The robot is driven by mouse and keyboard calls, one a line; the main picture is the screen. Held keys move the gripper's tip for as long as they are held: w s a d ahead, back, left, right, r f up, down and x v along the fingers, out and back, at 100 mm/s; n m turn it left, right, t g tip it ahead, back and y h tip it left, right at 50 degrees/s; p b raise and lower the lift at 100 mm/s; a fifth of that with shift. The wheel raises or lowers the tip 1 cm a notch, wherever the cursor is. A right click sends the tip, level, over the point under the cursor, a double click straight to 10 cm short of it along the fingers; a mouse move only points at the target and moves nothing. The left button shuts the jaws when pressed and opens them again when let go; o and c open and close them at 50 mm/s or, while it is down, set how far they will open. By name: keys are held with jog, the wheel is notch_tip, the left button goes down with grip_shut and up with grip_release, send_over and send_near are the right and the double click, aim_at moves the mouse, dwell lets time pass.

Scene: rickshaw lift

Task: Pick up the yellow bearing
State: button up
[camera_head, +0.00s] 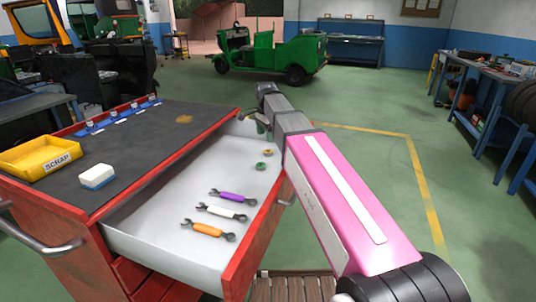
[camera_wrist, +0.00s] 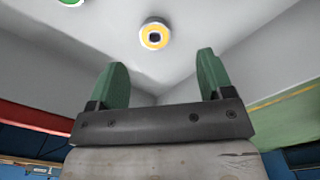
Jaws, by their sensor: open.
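The yellow bearing (camera_wrist: 154,35), a small pale ring with a yellow face and a dark centre, lies in the open drawer in the wrist view. In the head view it is the farther of two small rings (camera_head: 268,152). My gripper (camera_wrist: 160,80) is open and empty, its two green fingers spread wide. The bearing lies beyond the fingertips, roughly centred between them and apart from them. In the head view my gripper (camera_head: 258,124) is over the drawer's far end, partly hidden by my arm.
A green bearing (camera_head: 260,166) lies close by, cut off at the top of the wrist view (camera_wrist: 72,2). Purple (camera_head: 233,196), white (camera_head: 221,212) and orange (camera_head: 208,230) wrenches lie nearer in the drawer (camera_head: 160,237). A yellow scrap tray (camera_head: 40,157) and white block (camera_head: 97,176) sit on the cabinet top.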

aim_at(268, 152)
jog(key=shift+s+d+f, duration=0.1)
jog(key=shift+d+f, duration=0.05)
jog(key=shift+f, duration=1.05)
jog(key=shift+s+d+f, duration=0.1)
jog(key=shift+d+f, duration=0.05)
jog(key=shift+f, duration=1.1)
jog(key=shift+d+f, duration=0.15)
jog(key=shift+f, duration=1.05)
jog(key=c, duration=1)
